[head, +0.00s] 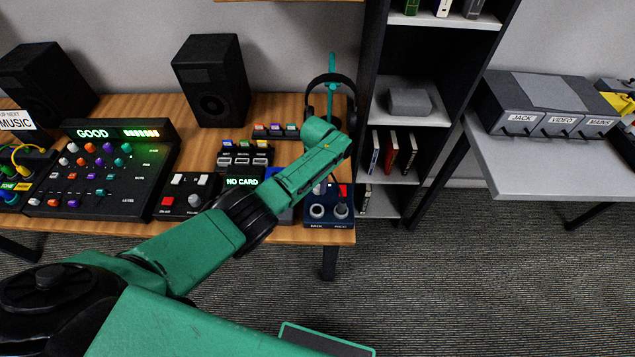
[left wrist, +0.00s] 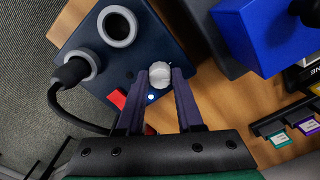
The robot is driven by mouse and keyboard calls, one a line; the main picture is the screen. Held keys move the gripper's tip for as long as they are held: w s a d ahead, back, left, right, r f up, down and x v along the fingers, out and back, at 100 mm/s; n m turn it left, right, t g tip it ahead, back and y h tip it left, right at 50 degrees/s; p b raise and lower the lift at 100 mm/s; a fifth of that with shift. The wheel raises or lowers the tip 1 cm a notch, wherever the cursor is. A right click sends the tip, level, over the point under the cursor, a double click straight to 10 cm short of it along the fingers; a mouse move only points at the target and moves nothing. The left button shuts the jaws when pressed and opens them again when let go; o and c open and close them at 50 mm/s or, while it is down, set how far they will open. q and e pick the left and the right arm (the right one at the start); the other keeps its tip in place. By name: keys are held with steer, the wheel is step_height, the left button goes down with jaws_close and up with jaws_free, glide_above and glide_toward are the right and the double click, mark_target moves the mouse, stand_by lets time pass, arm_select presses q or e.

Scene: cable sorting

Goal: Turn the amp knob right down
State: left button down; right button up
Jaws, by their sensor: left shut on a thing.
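The amp is a dark blue box (head: 329,222) at the front right corner of the wooden desk. It also shows in the left wrist view (left wrist: 117,62), with two round sockets, a red switch (left wrist: 117,98) and a small lit light. A black plug with a cable sits in one socket. The pale amp knob (left wrist: 160,77) is between the fingers of my left gripper (left wrist: 160,72), which is shut on it. In the head view my left arm hides part of the amp and most of the gripper. The knob's setting cannot be read. My right gripper is not in view.
Headphones (head: 331,84) hang on a teal stand behind the amp. A card reader reading "NO CARD" (head: 242,182) and racks of cards are left of it. A mixer (head: 100,170) and speakers (head: 211,80) stand further left. A dark shelf unit (head: 370,80) is to the right.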

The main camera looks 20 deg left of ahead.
mark_target(318, 187)
arm_select(q)
steer(key=n, duration=0.2)
steer(key=shift+w+r+n, duration=0.1)
steer(key=shift+r+n, duration=0.05)
steer(key=shift+n, duration=0.25)
steer(key=shift+w+n+p, duration=0.1)
steer(key=shift+n+p, duration=0.25)
steer(key=shift+n, duration=1.55)
steer(key=c, duration=0.7)
jaws_free()
steer(key=shift+o, duration=0.8)
step_height(318, 187, up, 6)
steer(key=p, duration=0.2)
steer(key=shift+p, duration=0.35)
step_height(318, 187, up, 8)
steer(key=shift+r+b, duration=0.2)
steer(key=shift+b, duration=0.1)
